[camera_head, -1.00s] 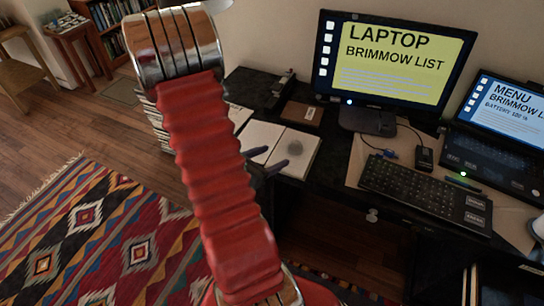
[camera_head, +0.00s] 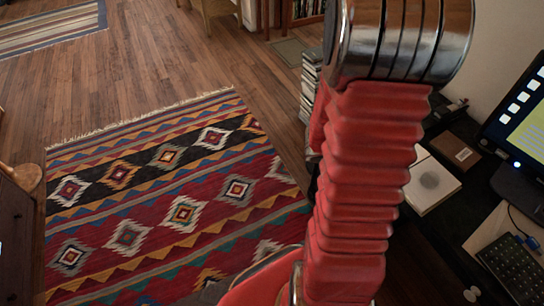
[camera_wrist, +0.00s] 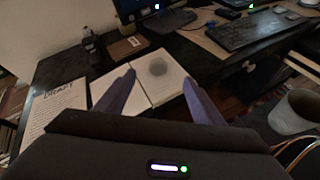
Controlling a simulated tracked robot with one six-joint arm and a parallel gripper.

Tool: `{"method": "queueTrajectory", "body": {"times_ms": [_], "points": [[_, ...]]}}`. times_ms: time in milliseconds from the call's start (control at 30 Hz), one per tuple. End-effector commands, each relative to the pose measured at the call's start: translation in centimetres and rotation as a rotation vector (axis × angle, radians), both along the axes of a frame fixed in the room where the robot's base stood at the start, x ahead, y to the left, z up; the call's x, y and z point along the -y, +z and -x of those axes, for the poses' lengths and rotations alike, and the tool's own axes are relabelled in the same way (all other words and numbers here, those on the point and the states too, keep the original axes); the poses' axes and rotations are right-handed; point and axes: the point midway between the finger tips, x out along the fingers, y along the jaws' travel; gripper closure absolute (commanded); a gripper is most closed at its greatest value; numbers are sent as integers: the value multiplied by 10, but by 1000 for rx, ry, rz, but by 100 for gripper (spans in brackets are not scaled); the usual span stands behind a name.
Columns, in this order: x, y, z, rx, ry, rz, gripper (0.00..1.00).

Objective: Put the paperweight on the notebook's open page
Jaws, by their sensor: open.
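The open notebook (camera_wrist: 108,88) lies on the dark desk in the wrist view. Its right-hand page bears a flat-looking round grey patch (camera_wrist: 157,68); I cannot tell if this is a mark or an object. The page also shows in the head view (camera_head: 418,194), right of my arm. I cannot pick out a paperweight with certainty in either view. My gripper (camera_wrist: 158,78) is open, with its two purple-grey fingers apart and nothing seen between them. In the wrist view the fingers overlap the notebook's pages. In the head view my arm hides the gripper.
A brown box or book (camera_wrist: 125,47) lies behind the notebook, with a small dark upright object (camera_wrist: 88,39) beside it. A sheet marked DRAFT (camera_wrist: 58,107) lies left. A keyboard (camera_wrist: 240,36) is at right; a grey bin-like container (camera_wrist: 295,112) stands lower right. A patterned rug (camera_head: 180,200) covers the floor.

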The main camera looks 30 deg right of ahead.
Motion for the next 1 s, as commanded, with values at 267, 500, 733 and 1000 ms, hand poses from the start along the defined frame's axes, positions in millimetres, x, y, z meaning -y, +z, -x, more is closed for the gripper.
{"method": "queueTrajectory", "body": {"times_ms": [267,500,733,1000], "points": [[-54,35,-22,274,-133,-21,38],[-109,54,-44,519,-235,-99,38],[-169,71,-67,751,-316,-225,38],[-248,96,-93,1003,-400,-438,38]]}}
